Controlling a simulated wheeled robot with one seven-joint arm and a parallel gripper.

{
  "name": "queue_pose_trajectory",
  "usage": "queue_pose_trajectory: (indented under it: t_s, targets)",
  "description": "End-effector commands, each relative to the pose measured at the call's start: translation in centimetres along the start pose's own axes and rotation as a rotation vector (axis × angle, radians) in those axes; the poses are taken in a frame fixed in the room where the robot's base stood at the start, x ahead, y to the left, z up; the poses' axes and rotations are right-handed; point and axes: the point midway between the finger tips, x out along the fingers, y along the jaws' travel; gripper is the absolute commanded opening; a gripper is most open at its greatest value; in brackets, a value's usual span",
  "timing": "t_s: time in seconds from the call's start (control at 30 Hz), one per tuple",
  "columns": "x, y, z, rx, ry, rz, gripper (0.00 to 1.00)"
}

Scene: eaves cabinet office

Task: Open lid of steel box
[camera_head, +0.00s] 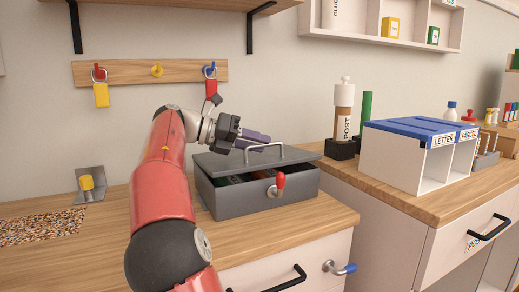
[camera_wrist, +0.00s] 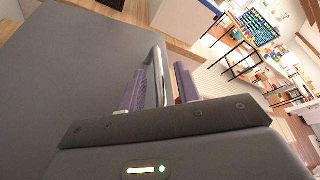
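The grey steel box (camera_head: 248,199) sits on the wooden counter. Its lid (camera_head: 222,161) is raised a little at the front, with a dark gap and some contents showing beneath. A silver bar handle (camera_head: 285,146) stands on the lid. A red key or lever (camera_head: 280,181) is at the front lock. My gripper (camera_head: 258,143) is at the handle, above the lid. The grey lid (camera_wrist: 70,80) fills the left of that view.
A white sorter with a blue top (camera_head: 405,127) and a post tube (camera_head: 343,110) stand on the right counter (camera_head: 400,190). A wooden rail (camera_head: 130,71) with hanging keys is on the wall behind. Drawer handles (camera_head: 285,280) project below the counter.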

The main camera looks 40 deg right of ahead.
Motion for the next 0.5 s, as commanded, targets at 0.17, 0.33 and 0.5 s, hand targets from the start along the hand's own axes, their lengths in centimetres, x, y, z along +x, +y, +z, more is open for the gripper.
queue_pose_trajectory:
  t_s: [0.17,0.33,0.5]
  targets:
    - [1.03,0.00,-0.01,0.000,-0.001,0.001,0.33]
    - [1.07,-0.04,0.03,0.000,-0.001,0.001,0.33]
    - [1.05,-0.03,0.02,0.000,0.000,0.001,0.18]
